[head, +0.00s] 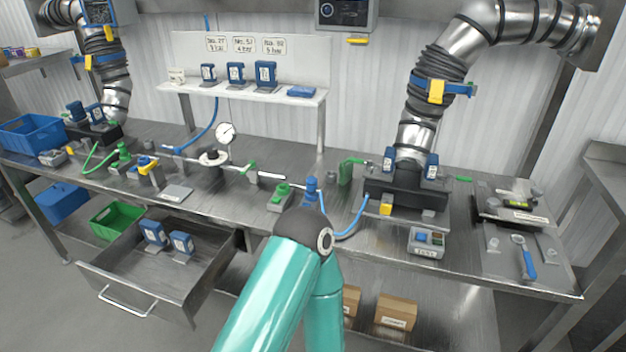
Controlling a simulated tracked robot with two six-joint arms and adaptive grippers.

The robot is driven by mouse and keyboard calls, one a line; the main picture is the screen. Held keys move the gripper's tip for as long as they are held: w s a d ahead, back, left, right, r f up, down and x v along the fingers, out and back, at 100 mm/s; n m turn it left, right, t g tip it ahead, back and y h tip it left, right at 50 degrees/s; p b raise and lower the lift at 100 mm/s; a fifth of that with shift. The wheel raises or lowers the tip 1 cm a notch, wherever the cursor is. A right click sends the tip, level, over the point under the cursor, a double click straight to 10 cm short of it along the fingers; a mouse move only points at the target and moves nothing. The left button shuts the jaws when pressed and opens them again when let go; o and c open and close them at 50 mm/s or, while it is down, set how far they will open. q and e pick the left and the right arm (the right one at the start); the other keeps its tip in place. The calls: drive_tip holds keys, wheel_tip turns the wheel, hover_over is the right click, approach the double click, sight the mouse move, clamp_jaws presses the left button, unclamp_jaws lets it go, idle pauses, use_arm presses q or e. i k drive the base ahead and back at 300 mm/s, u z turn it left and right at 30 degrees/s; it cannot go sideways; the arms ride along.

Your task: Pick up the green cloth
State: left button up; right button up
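I cannot make out a green cloth in the head view. A flat green piece (345,172) stands upright on the bench left of the right-hand duct, and I cannot tell what it is. A green crate (117,219) sits below the bench at the left. A teal arm link of mine rises from the bottom middle to a dark joint and covers part of the bench front. Neither of my grippers shows.
The steel bench (255,214) carries a pipe with a round gauge (226,133), a blue crate (33,131) and a control box (426,242). An open drawer (150,272) juts out at left. A blue-handled wrench (525,258) lies at right. Cardboard boxes (396,311) stand below.

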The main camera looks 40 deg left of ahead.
sight(346, 170)
drive_tip(key=u, duration=0.05)
drive_tip(key=k, duration=1.1)
drive_tip(key=u, duration=0.35)
drive_tip(key=i, duration=1)
drive_tip(key=u, duration=0.05)
